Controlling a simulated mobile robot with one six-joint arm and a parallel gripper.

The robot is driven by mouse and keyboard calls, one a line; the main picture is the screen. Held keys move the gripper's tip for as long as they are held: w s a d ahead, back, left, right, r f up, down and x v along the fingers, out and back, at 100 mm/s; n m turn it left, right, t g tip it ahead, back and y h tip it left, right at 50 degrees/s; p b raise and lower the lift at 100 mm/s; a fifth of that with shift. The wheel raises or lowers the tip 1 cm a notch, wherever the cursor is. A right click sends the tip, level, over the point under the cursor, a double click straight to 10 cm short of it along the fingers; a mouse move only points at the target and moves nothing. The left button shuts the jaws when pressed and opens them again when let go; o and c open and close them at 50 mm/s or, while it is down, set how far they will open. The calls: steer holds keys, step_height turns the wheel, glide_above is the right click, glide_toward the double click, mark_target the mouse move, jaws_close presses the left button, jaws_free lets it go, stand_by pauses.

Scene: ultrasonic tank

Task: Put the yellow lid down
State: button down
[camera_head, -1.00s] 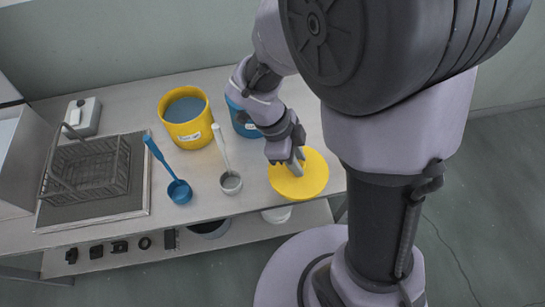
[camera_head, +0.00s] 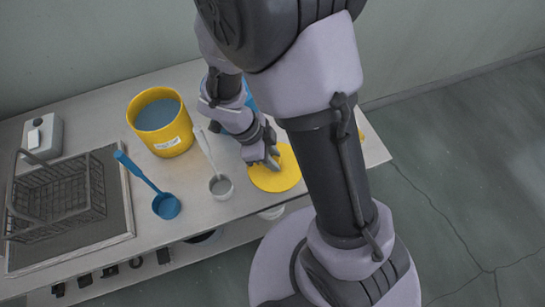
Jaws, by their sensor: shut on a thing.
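The yellow lid (camera_head: 279,176) is a flat round disc at the front right part of the table. My gripper (camera_head: 271,163) is over the lid's upper left part and is shut on it, probably at a handle that the fingers hide. The lid looks level. I cannot tell whether it touches the table top or is held just above it. My arm covers part of the view to the right of it.
A yellow pot (camera_head: 160,122) of liquid stands at the back. A blue pot (camera_head: 251,97) is mostly hidden behind my arm. A white ladle (camera_head: 220,186) and a blue ladle (camera_head: 165,204) lie left of the lid. A wire basket (camera_head: 60,200) stands further left on a dark mat.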

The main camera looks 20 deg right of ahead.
steer(key=shift+f+b, duration=0.2)
steer(key=shift+b, duration=0.1)
steer(key=c, duration=1.1)
jaws_free()
steer(key=shift+r, duration=0.1)
steer(key=shift+c, duration=0.2)
steer(key=shift+r, duration=0.1)
steer(key=p+v, duration=0.6)
steer(key=v, duration=0.6)
steer(key=s+r+n+t+y, duration=0.3)
steer(key=s+r+n, duration=0.1)
steer(key=r+n, duration=0.5)
steer(key=s+r+n+t+y, duration=0.3)
steer(key=s+r+n+t, duration=0.1)
steer(key=r+n, duration=0.4)
steer(key=shift+s+d+r+n+t, duration=0.3)
steer(key=shift+d+r+n, duration=0.1)
steer(key=shift+d+n, duration=0.15)
